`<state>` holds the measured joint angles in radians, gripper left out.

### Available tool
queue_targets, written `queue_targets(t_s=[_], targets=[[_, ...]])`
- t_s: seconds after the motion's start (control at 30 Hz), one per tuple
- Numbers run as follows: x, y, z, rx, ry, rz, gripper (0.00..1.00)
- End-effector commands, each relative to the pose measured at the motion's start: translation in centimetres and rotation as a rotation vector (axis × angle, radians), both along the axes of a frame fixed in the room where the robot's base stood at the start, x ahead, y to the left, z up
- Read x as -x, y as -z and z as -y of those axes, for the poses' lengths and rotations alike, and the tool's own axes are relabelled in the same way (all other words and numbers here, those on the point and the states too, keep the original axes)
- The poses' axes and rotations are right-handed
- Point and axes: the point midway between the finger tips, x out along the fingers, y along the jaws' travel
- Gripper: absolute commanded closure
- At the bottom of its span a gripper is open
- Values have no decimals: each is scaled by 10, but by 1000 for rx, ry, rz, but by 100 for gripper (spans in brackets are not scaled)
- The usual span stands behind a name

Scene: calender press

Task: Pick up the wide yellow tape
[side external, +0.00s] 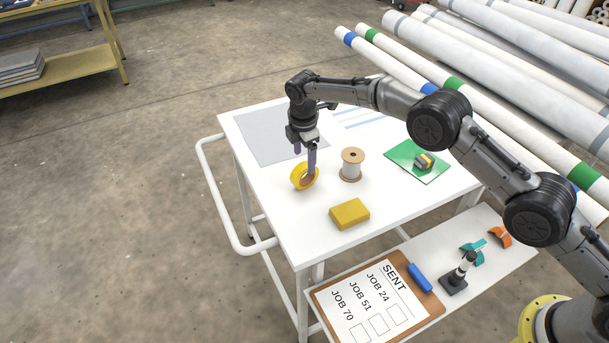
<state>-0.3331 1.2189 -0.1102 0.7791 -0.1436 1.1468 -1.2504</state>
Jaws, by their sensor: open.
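The wide yellow tape (297,178) is a roll standing on its edge on the white cart top, left of the middle. My gripper (304,161) is just above and at the tape, pointing down, with its purple fingers apart. One finger overlaps the right part of the roll in this view. The other finger shows higher, behind the roll. I cannot tell whether either finger touches the tape. The tape appears to rest on the cart top.
A spool (352,165) stands close right of the tape. A yellow block (349,214) lies in front. A grey sheet (255,137) lies at the back left. The cart top (283,218) is bare at front left.

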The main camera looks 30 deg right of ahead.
Motion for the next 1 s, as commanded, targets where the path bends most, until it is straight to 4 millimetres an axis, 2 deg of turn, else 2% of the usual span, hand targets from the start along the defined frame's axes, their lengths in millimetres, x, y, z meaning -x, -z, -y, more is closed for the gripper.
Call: queue_targets(t_s=[0.33,0.63,1.0], targets=[[-2,44,4,1,0,-3,23],[-4,49,4,0,0,1,25],[-4,49,4,0,0,0,91]])
